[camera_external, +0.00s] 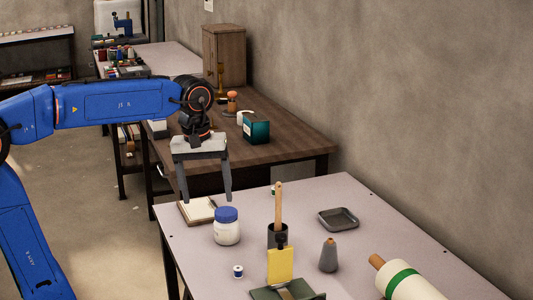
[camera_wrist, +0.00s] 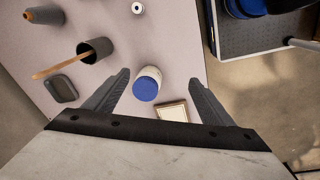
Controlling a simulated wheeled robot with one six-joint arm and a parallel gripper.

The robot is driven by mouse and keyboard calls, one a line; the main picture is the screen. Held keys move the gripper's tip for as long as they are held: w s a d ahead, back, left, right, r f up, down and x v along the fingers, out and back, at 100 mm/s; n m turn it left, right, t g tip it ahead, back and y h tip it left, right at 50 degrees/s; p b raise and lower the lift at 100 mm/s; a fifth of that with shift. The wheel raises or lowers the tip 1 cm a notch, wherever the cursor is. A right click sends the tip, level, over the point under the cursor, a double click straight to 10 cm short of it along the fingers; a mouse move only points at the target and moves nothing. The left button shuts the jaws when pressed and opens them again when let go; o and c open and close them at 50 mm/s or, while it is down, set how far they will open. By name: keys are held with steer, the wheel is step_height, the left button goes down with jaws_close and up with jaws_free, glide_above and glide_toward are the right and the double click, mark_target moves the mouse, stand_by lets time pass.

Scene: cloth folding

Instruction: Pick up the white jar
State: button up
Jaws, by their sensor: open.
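The white jar (camera_external: 227,229) with a blue lid stands upright on the pale table, near its left edge. In the wrist view the white jar (camera_wrist: 147,84) shows lid-on from above, between my finger lines and a little beyond the tips. My gripper (camera_external: 208,198) is open and empty. It points down above the table's far left corner, higher than the jar and apart from it. In the wrist view my gripper (camera_wrist: 158,76) has its two fingers spread wide.
A small spool (camera_external: 238,271) is in front. A grey cone (camera_external: 329,256), a dark tray (camera_external: 338,219) and a fabric roll (camera_external: 416,285) lie further right.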

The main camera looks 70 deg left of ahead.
mark_target(226, 210)
steer(key=w+a+r+n+g, duration=0.1)
steer(key=w+a+r+n, duration=0.1)
steer(key=w+a+n, duration=0.4)
steer(key=shift+m, duration=0.5)
steer(key=f, duration=1.1)
steer(key=shift+w+d+f, duration=0.2)
steer(key=shift+w, duration=0.15)
steer(key=shift+s+d+f, duration=0.1)
steer(key=shift+f, duration=1.25)
steer(key=shift+s+d+f, duration=0.1)
steer(key=shift+f, duration=1.25)
steer(key=c, duration=1.5)
